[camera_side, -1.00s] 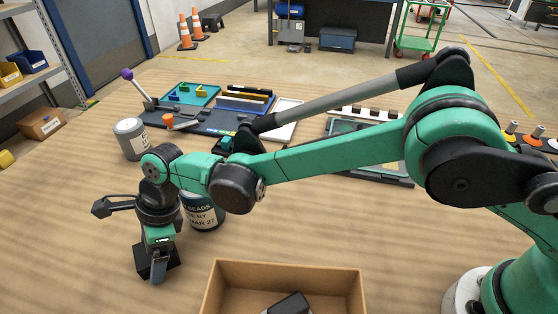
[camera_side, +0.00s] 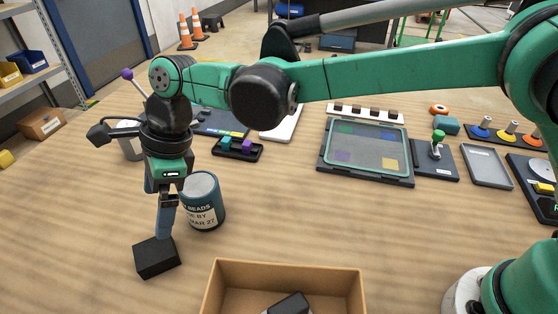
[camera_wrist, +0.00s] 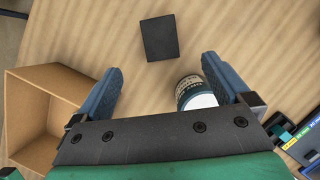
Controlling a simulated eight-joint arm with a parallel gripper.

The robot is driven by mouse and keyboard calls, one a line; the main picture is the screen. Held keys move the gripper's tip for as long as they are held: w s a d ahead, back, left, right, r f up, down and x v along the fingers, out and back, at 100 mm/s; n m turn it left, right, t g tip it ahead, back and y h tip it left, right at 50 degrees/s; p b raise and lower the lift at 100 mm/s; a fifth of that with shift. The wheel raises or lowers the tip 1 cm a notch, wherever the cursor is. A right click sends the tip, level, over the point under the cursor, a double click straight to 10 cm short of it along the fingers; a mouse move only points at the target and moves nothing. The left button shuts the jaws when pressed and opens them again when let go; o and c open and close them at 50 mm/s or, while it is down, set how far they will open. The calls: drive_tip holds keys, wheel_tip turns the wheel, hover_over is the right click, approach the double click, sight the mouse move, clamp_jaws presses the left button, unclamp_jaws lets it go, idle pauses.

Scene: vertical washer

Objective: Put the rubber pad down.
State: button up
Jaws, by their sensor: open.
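The rubber pad (camera_side: 157,257) is a black square block lying flat on the wooden table, left of the cardboard box. In the wrist view the pad (camera_wrist: 159,38) lies on bare wood, beyond and between the fingertips. My gripper (camera_side: 165,232) points down above the pad in the side view, with a finger overlapping the pad's far edge in the picture. The exact height of the fingertips over the pad is hard to tell.
A labelled can (camera_side: 204,202) stands close to the right of my gripper. An open cardboard box (camera_side: 285,268) with a dark item inside is at the front. A small tray with coloured blocks (camera_side: 238,148) and a framed board (camera_side: 366,151) lie farther back. The table's left is clear.

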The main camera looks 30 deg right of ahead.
drive_tip(key=d+r+n+t+h, duration=0.15)
drive_tip(key=d+r+n, duration=0.25)
drive_tip(key=d, duration=0.5)
drive_tip(key=d+r+n+t, duration=0.3)
drive_tip(key=d+n, duration=0.1)
drive_tip(key=d, duration=0.6)
drive_tip(key=s+d+f+n+t+h, duration=0.1)
drive_tip(key=s+d+n, duration=0.3)
drive_tip(key=d, duration=0.3)
drive_tip(key=s+d+f+n+t+h, duration=0.1)
drive_tip(key=s+d+f+n+h, duration=0.1)
drive_tip(key=s+d+n, duration=0.2)
drive_tip(key=d+n, duration=0.2)
drive_tip(key=d, duration=0.1)
drive_tip(key=shift+s+f+t, duration=0.15)
drive_tip(key=shift+f+t, duration=0.1)
drive_tip(key=shift+t, duration=0.1)
drive_tip(key=shift+o, duration=0.2)
